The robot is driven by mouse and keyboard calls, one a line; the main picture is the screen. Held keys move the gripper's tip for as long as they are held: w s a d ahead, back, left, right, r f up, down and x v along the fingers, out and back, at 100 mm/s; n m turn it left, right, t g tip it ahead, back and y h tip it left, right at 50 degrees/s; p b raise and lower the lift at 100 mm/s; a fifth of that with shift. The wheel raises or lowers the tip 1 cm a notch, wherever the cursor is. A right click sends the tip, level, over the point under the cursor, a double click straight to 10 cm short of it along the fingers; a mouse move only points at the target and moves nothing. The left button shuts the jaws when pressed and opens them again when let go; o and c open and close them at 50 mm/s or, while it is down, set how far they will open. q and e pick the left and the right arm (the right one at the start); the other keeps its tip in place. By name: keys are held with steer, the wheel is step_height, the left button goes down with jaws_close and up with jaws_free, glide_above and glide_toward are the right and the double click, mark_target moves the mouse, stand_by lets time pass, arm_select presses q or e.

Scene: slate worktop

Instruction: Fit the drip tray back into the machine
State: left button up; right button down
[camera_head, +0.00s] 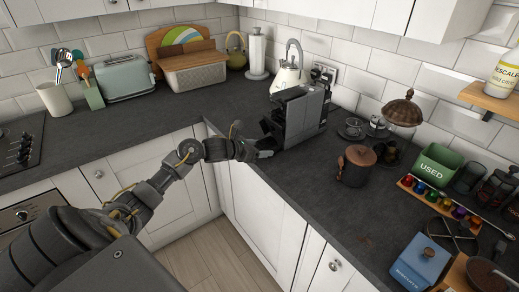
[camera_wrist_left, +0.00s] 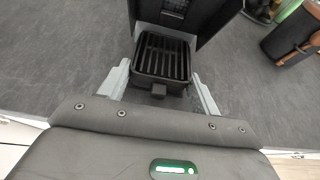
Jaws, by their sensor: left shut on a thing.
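The coffee machine (camera_head: 303,112) is a dark grey upright box on the worktop, near the back corner. Its dark front also shows at the top of the left wrist view (camera_wrist_left: 212,14). The drip tray (camera_wrist_left: 162,57) is black with a slatted grille and a small front tab. It lies level at the foot of the machine's front; how far it sits inside is hidden. My left gripper (camera_wrist_left: 161,74) is shut on the tray, one pale finger along each side. In the head view my left gripper (camera_head: 261,149) is low before the machine. My right gripper is not in view.
A white kettle (camera_head: 289,72) stands behind the machine. The worktop (camera_head: 300,185) is clear between the machine and the canister.

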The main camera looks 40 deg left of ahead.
arm_select(q)
steer(key=shift+b, duration=0.8)
stand_by(0.6)
steer(key=o, duration=1.3)
steer(key=shift+f, duration=0.1)
steer(key=b+v, duration=0.2)
steer(key=v, duration=0.9)
steer(key=shift+b, duration=0.3)
steer(key=shift+w, duration=0.1)
